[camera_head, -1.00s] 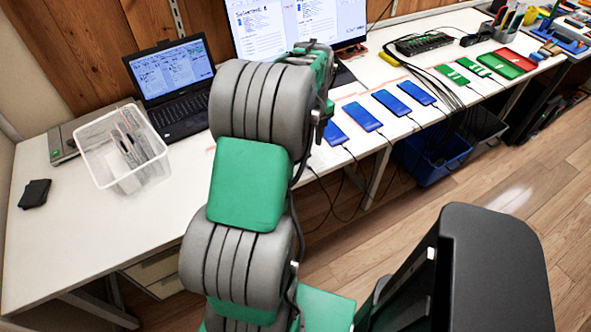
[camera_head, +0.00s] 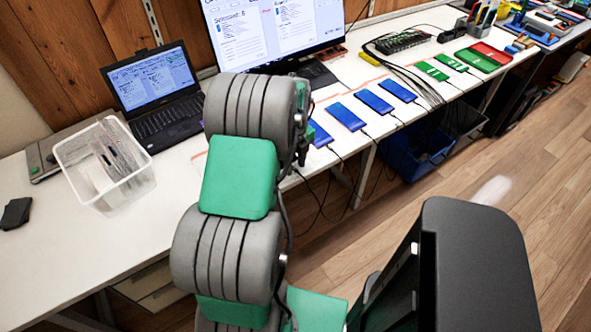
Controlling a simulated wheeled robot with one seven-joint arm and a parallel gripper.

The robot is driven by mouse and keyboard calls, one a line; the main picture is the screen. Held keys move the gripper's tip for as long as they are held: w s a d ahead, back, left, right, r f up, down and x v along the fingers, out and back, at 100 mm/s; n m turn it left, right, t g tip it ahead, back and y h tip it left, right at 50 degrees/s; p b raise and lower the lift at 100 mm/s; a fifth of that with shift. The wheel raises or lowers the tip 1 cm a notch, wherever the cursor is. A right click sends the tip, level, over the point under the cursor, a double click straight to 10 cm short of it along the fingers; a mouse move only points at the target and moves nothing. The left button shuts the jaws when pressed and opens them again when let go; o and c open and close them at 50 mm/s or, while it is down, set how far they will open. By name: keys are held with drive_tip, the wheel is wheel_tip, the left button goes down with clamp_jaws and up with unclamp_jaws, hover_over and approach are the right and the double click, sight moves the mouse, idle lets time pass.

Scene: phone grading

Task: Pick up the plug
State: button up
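Several blue phones lie in a row on the white table, among them one near the middle (camera_head: 346,117). Thin dark cables run from their near ends over the table's front edge; one cable (camera_head: 343,157) hangs below the phone nearest my arm. The plugs at the cable ends are too small to make out clearly. My arm covers the middle of the view, and its far end reaches over the table beside the leftmost phone (camera_head: 319,134).
A clear plastic bin (camera_head: 104,186) and a laptop (camera_head: 160,119) stand on the left of the table. A monitor (camera_head: 270,30) is behind my arm. A hub (camera_head: 402,41) with many cables, green trays and a red tray (camera_head: 492,52) are at right. A blue bin (camera_head: 408,160) sits below.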

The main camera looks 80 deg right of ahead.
drive_tip(key=shift+f, duration=0.2)
drive_tip(key=shift+c, duration=0.4)
clamp_jaws()
